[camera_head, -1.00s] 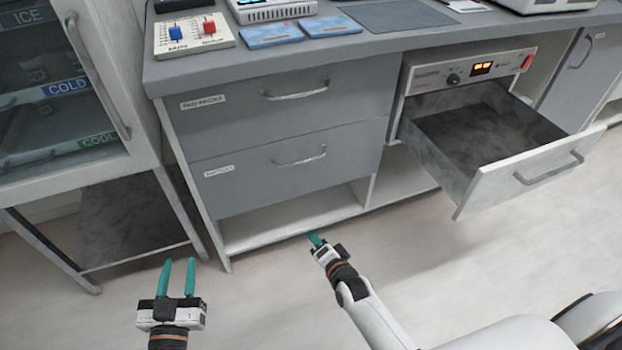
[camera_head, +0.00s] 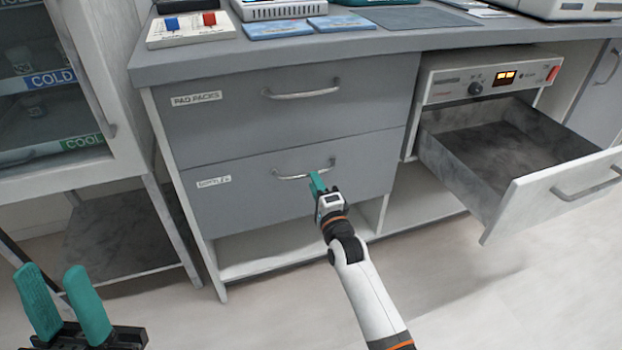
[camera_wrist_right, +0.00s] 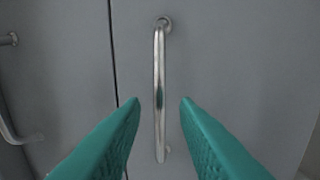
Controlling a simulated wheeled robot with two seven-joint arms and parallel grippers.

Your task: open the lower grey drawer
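The lower grey drawer (camera_head: 250,199) is shut, under the upper grey drawer (camera_head: 225,125). Its metal bar handle (camera_head: 290,176) also shows in the right wrist view (camera_wrist_right: 159,85), where it stands lengthwise between my right fingers. My left gripper (camera_head: 64,305) is open and empty at the lower left, away from the drawers.
A white drawer (camera_head: 550,190) at the right stands pulled out under a lit control panel. A glass-fronted cabinet (camera_head: 50,110) stands at the left. The counter (camera_head: 330,50) holds a switch box (camera_head: 190,30) and blue packs. The floor in front is clear.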

